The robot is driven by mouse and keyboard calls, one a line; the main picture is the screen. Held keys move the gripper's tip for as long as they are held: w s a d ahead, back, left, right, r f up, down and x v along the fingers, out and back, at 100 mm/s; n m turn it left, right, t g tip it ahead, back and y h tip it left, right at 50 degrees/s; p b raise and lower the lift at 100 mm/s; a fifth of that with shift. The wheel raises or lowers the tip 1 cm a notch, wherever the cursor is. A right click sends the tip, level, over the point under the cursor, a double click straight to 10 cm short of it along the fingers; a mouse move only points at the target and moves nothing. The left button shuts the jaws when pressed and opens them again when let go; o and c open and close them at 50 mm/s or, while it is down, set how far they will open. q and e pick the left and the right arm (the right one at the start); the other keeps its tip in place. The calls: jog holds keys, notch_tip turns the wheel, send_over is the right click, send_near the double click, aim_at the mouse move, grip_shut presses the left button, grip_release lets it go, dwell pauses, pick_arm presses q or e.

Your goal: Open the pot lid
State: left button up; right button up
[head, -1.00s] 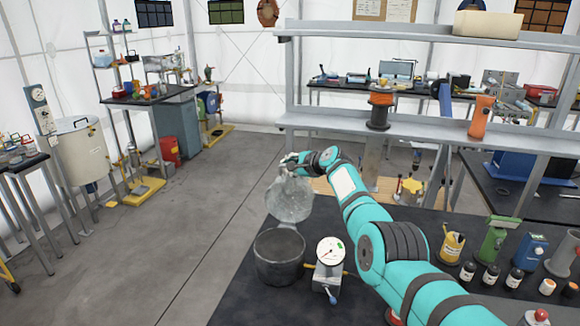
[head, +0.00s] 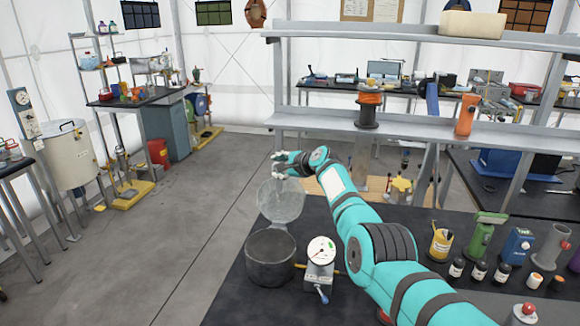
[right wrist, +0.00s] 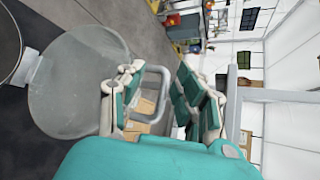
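The dark grey pot (head: 270,258) stands on the near black table. Its round, see-through lid (head: 281,202) is tilted up, standing nearly upright at the pot's far rim. The lid also fills the left of the right wrist view (right wrist: 80,82), with a grey loop handle (right wrist: 158,100) on its far side. My right gripper (head: 283,166) is at the lid's top edge. In the right wrist view its fingers (right wrist: 160,98) are spread, with the handle between them and a gap to the right finger. Contact with the left finger is unclear. My left gripper is not in view.
A dial gauge device (head: 320,262) stands close to the pot's right side. Bottles and a yellow cup (head: 441,243) stand right of my right arm. A grey shelf frame (head: 400,128) rises behind the table. Open floor lies to the left.

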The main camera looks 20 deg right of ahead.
jog(key=v, duration=1.1)
jog(key=shift+s, duration=0.4)
jog(key=shift+d, duration=0.1)
